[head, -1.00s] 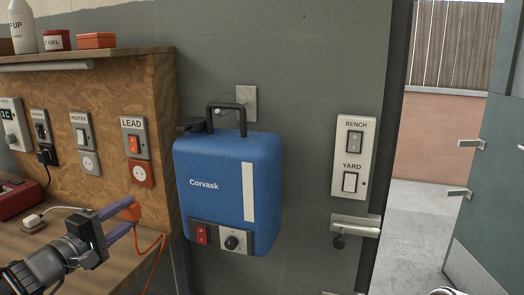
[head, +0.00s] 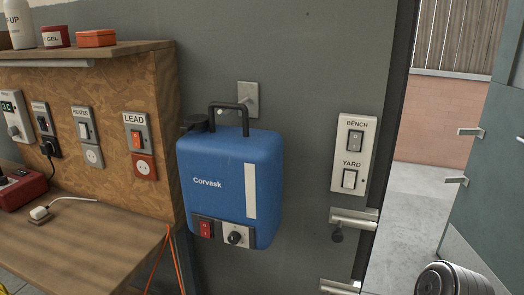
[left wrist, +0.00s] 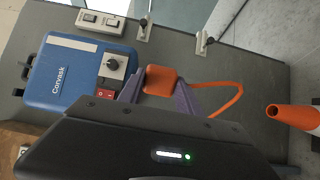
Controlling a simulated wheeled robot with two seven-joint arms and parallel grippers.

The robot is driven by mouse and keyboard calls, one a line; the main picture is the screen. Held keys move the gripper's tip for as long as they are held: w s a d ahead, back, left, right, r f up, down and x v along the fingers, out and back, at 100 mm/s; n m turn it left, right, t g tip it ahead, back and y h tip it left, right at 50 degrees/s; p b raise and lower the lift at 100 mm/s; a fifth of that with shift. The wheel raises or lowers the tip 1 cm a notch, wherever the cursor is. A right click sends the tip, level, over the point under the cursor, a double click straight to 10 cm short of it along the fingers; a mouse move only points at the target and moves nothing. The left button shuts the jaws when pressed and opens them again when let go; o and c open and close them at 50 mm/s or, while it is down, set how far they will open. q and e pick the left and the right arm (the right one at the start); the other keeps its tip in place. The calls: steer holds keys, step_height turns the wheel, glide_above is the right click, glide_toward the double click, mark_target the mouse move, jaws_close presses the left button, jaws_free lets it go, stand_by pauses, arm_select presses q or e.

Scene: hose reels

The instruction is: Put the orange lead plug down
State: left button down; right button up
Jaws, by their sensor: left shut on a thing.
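The orange lead plug (left wrist: 160,80) is held between the purple fingers of my left gripper (left wrist: 158,92) in the left wrist view. Its orange cable (left wrist: 232,103) curves away to the right. The gripper and plug are out of the head view, where only stretches of orange cable (head: 160,258) hang by the bench's right end. The orange LEAD socket (head: 146,168) on the chipboard panel is empty, below the LEAD switch (head: 136,140). My right gripper is not in view.
The wooden bench (head: 95,245) has a clear front part, with a white plug (head: 40,212) and a red box (head: 22,188) at the left. A blue Corvask unit (head: 225,180) hangs on the grey wall. An orange cone (left wrist: 292,116) stands at the right in the wrist view.

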arm_select(q)
steer(key=shift+a+f+t, duration=0.2)
steer(key=shift+a+t, duration=0.1)
steer(key=shift+a, duration=0.1)
stand_by(0.4)
steer(key=n+t+y, duration=0.5)
steer(key=y, duration=0.1)
stand_by(0.3)
steer(key=shift+y, duration=0.3)
stand_by(0.4)
stand_by(0.7)
steer(key=shift+a, duration=0.1)
stand_by(1.0)
